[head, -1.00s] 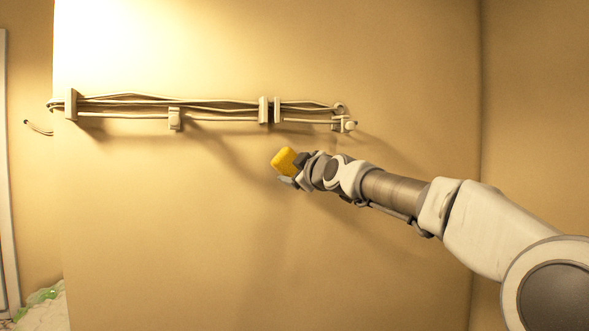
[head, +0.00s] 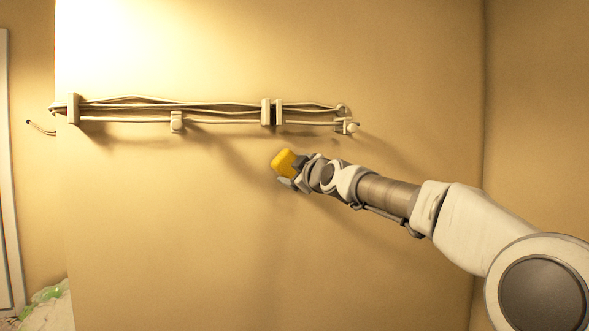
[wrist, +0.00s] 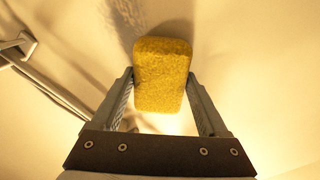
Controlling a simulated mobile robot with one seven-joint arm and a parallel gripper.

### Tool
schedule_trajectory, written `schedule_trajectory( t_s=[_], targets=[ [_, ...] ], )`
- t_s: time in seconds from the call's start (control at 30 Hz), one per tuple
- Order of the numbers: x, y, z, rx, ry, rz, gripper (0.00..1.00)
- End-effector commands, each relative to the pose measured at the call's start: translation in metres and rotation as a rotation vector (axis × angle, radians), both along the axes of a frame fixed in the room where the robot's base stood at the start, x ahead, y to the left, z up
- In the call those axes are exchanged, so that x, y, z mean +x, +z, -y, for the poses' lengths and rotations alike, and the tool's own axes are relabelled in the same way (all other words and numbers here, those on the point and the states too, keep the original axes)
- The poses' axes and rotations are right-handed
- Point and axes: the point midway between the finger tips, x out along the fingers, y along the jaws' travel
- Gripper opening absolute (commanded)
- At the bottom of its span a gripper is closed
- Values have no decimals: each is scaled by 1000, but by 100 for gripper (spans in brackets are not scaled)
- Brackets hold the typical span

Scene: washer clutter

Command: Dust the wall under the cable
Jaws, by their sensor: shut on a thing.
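A yellow sponge (head: 283,161) is held by my gripper (head: 296,172) in front of the wall (head: 200,240). In the wrist view the sponge (wrist: 161,75) sits between the two fingers of my gripper (wrist: 161,95). The gripper is shut on it. The cable (head: 220,103) runs in several strands along the wall, held by clips, and lies above and to the left of the sponge. Part of the cable (wrist: 50,85) also shows at the left in the wrist view. I cannot tell whether the sponge touches the wall.
Clips (head: 265,112) and a rounded cable end piece (head: 350,127) stick out from the wall just above my gripper. A wall corner (head: 484,150) is at the right. A pale bundle with green bits (head: 48,300) lies at the lower left. The wall below the cable is bare.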

Motion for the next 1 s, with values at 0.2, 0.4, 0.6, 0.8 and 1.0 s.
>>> schedule_trajectory(
  t_s=[0.2,0.4,0.6,0.8,1.0],
  targets=[
    [5,-3,15,1,-3,1,32],
    [11,-2,31,2,-1,1,32],
    [13,0,38,-1,-1,1,32],
    [19,-1,49,3,-1,-1,32],
    [27,0,65,1,-2,0,32]
  ],
)
